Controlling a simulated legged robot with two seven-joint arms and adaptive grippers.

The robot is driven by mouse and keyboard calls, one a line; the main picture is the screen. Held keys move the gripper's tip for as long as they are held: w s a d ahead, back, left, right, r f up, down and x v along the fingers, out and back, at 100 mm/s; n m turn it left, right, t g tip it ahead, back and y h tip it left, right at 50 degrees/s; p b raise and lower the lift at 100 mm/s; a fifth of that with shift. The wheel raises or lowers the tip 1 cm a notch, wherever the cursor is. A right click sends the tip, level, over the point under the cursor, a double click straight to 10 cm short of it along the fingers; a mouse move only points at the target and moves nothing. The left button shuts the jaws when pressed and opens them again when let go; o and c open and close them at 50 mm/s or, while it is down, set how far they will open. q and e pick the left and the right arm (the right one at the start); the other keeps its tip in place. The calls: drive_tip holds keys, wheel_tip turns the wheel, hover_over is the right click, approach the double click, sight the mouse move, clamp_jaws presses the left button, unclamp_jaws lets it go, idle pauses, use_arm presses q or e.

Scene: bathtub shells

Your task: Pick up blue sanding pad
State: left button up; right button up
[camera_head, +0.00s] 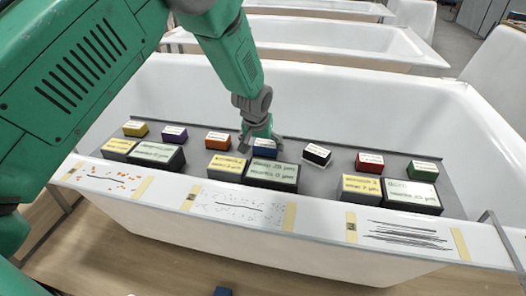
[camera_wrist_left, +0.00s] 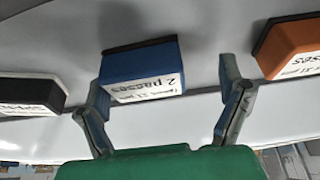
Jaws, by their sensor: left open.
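The blue sanding pad (camera_head: 265,148) lies on the grey board inside the white tub, in the back row of pads, between the orange and black pads. In the left wrist view the blue pad (camera_wrist_left: 142,72) shows its dark base and a white label reading "2 passes". My left gripper (camera_head: 259,138) is right at the blue pad and hides part of it. In the left wrist view its two fingers (camera_wrist_left: 163,88) are spread apart, with the blue pad between them, nearer the left finger. No grip on the pad shows. My right gripper is not in view.
The orange pad (camera_head: 218,141) and black pad (camera_head: 317,154) stand on either side. Larger labelled blocks (camera_head: 271,173) sit just in front. The tub's front rim (camera_head: 330,212) carries taped sample strips. Grey board is bare between the pads.

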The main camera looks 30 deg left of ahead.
sight(266, 143)
use_arm(q)
drive_tip(key=shift+w+f, duration=0.15)
drive_tip(key=shift+f, duration=0.35)
drive_tip(key=shift+w+d+r, duration=0.1)
drive_tip(key=shift+d+r, duration=0.15)
drive_tip(key=shift+d, duration=0.75)
drive_tip(key=shift+d+r, duration=0.1)
drive_tip(key=shift+d, duration=0.15)
drive_tip(key=c, duration=1.1)
drive_tip(key=shift+a, duration=0.2)
drive_tip(key=shift+c, duration=0.8)
drive_tip(key=shift+s+a+f, duration=0.2)
drive_tip(key=shift+a, duration=0.5)
drive_tip(key=r, duration=0.3)
drive_tip(key=r+p, duration=0.1)
drive_tip(key=r, duration=0.2)
drive_tip(key=r+p, duration=0.1)
drive_tip(key=r, duration=0.2)
drive_tip(key=shift+w+d+r, duration=0.15)
drive_tip(key=shift+d, duration=0.2)
drive_tip(key=shift+a+r, duration=0.1)
drive_tip(key=shift+r, duration=0.3)
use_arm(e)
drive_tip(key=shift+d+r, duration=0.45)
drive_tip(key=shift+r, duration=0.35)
